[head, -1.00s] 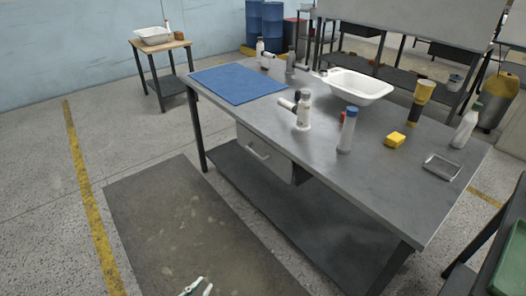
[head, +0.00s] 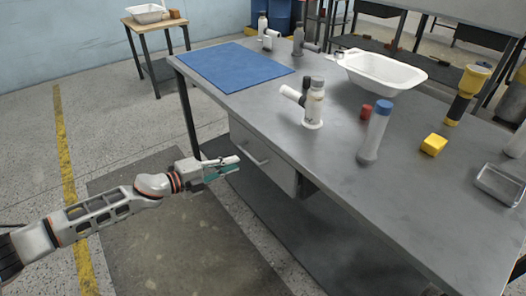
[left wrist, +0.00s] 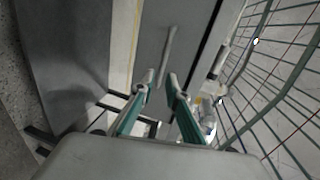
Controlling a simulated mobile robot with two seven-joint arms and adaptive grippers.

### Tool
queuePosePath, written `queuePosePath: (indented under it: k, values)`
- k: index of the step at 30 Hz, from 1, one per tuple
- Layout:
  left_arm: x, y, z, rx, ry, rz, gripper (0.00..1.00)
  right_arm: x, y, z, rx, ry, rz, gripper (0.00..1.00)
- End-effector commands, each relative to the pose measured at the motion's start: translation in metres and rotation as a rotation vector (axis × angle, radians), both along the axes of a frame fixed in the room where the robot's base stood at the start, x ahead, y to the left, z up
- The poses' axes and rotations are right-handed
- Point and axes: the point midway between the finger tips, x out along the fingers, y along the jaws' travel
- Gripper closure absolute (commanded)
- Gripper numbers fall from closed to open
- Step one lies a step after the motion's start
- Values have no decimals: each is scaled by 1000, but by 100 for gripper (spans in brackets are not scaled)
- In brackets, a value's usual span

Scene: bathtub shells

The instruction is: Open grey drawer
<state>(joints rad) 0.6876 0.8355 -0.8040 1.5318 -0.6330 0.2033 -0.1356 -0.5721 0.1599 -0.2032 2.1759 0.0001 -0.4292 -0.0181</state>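The grey drawer (head: 280,165) hangs under the front edge of the metal workbench and looks shut. Its pale bar handle (head: 254,153) runs across its front. In the left wrist view the handle (left wrist: 166,54) shows as a light bar on the grey drawer front (left wrist: 188,28), just beyond my fingertips. My left gripper (head: 238,164) is in front of the drawer, close to the handle. My right gripper is not in view.
The workbench (head: 215,105) carries a blue mat (head: 235,72), a white basin (head: 385,75), a white dispenser (head: 314,105), a blue-capped bottle (head: 375,130) and a yellow block (head: 433,145). A dark lower shelf (head: 350,245) lies beneath. The floor mat (head: 180,245) before the drawer is clear.

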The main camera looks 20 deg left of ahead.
Motion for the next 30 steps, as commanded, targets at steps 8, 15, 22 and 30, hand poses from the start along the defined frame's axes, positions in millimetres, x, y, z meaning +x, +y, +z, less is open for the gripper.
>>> queuePosePath:
  k: [8, 15, 22, 30]
  values:
    - [18, -2, -1, 30, -15, -9, 86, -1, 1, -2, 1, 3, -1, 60]
    - [47, -25, -11, 29, -12, -8, 86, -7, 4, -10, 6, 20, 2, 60]
    - [64, -37, -14, 29, -12, -7, 86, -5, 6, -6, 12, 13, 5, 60]
    - [66, -39, -14, 29, -14, -7, 86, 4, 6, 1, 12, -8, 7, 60]
